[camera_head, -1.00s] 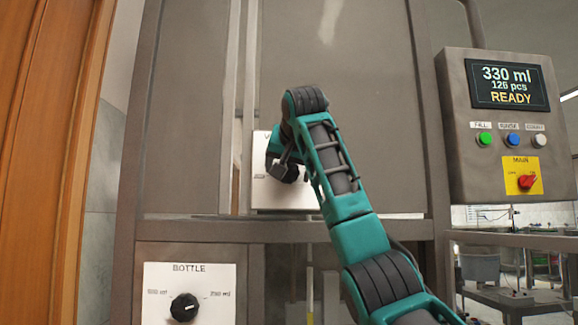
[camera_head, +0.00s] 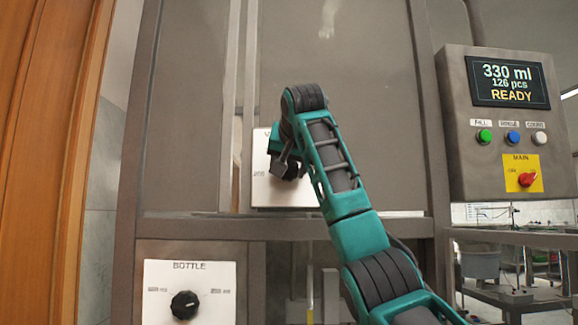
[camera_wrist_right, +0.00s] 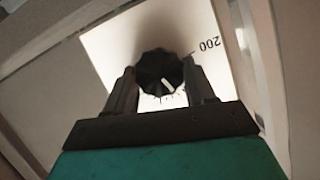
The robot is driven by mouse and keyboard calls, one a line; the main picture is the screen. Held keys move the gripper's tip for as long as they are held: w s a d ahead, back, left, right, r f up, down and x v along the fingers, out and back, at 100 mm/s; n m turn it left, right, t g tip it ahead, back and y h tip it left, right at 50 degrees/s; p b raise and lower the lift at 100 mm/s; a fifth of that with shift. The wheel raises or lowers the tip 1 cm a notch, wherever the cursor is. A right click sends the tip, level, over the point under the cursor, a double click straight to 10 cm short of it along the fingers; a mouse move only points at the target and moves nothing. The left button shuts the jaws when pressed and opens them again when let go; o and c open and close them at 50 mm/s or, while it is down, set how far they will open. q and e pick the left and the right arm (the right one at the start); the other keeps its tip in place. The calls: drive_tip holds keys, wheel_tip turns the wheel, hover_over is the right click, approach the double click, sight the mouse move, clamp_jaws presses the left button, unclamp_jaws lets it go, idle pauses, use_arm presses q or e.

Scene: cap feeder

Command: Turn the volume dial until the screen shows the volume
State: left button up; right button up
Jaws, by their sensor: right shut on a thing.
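The volume dial is a black ribbed knob with a pale pointer mark, clearest in the right wrist view (camera_wrist_right: 160,73). It sits on a white plate (camera_wrist_right: 112,45) with tick marks and the number 200. My right gripper (camera_wrist_right: 156,80) has its two fingers on either side of the dial, shut on it. In the head view my right gripper (camera_head: 284,165) and arm hide most of the dial and part of the white plate (camera_head: 262,190). The screen (camera_head: 507,81) at the upper right reads 330 ml, 126 pcs, READY. My left gripper is not in view.
A second white plate marked BOTTLE (camera_head: 190,270) with a black knob (camera_head: 185,305) is at the lower left. Below the screen are green, blue and white buttons and a red MAIN switch (camera_head: 526,180). A grey frame (camera_head: 300,230) surrounds the panels.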

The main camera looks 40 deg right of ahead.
drive_tip(key=shift+a, duration=0.1)
drive_tip(key=n+g+h, duration=0.1)
drive_tip(key=n, duration=0.2)
drive_tip(key=n+g+h, duration=0.1)
drive_tip(key=n+h, duration=0.1)
drive_tip(key=n, duration=0.1)
drive_tip(key=shift+w+a+g+h, duration=0.2)
drive_tip(key=shift+g+h, duration=0.1)
idle(0.6)
drive_tip(key=o, duration=1)
drive_tip(key=shift+o, duration=0.2)
drive_tip(key=b+v, duration=0.2)
drive_tip(key=v, duration=1.1)
